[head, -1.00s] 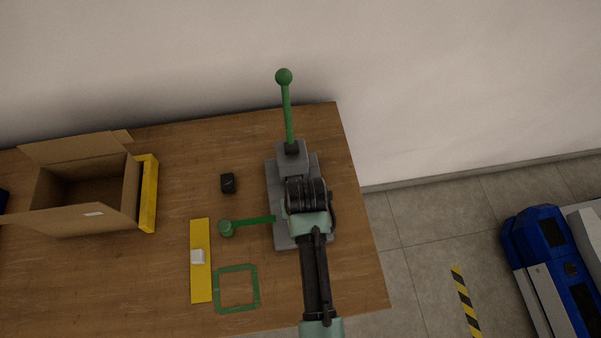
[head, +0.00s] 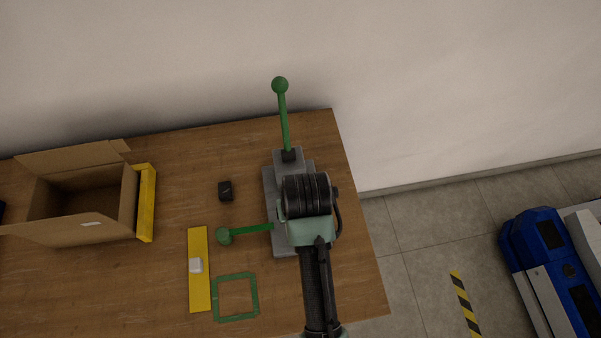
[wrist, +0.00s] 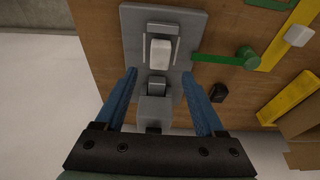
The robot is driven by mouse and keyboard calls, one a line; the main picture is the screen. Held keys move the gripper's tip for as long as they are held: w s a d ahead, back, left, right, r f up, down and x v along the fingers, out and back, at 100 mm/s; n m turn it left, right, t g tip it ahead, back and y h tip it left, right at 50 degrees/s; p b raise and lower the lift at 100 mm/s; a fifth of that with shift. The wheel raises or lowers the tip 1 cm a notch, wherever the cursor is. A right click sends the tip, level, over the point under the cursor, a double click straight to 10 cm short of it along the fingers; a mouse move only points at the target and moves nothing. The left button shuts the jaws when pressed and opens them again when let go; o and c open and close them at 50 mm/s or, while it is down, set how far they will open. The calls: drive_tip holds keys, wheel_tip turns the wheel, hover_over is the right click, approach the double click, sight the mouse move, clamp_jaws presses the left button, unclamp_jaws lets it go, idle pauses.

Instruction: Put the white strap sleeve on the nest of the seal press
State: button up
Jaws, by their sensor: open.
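The seal press (head: 283,240) is a grey metal block near the right end of the table; my arm covers much of it in the head view. In the wrist view a white sleeve-like block (wrist: 160,53) sits on the press base (wrist: 133,25), between two thin upright guides, on what looks like the nest. A second small white block (head: 196,265) lies on a yellow strip; it also shows in the wrist view (wrist: 298,35). My gripper (wrist: 164,76) is open over the press, its blue fingers apart on either side, holding nothing.
A green side lever (head: 250,230) sticks out left of the press, and a green-knobbed lever (head: 284,115) stands at its back. A small black block (head: 225,191), a green square outline (head: 235,317), a yellow bar (head: 146,203) and an open carton (head: 88,229) lie left.

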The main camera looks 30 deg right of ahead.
drive_tip(key=shift+v, duration=2.2)
drive_tip(key=w+a+r+t+h, duration=0.1)
drive_tip(key=w+r+t, duration=0.6)
drive_tip(key=w+r, duration=0.65)
drive_tip(key=w+a+r+n+t, duration=0.1)
drive_tip(key=a+r+t, duration=0.15)
drive_tip(key=r, duration=0.65)
drive_tip(key=w+a+r+t, duration=0.1)
drive_tip(key=r+t, duration=0.3)
drive_tip(key=r, duration=0.6)
drive_tip(key=s+a+r+t, duration=0.2)
drive_tip(key=s+r+t, duration=0.1)
drive_tip(key=r, duration=0.6)
drive_tip(key=s+a+r+n+t+y, duration=0.1)
drive_tip(key=s+r+t, duration=0.3)
drive_tip(key=r, duration=0.6)
drive_tip(key=s+a+r+n+t, duration=0.1)
drive_tip(key=s+a+r+t, duration=0.3)
drive_tip(key=r, duration=0.5)
drive_tip(key=shift+s+r+y, duration=0.3)
drive_tip(key=shift+s+y, duration=0.1)
drive_tip(key=shift+s, duration=0.25)
drive_tip(key=shift+a, duration=0.1)
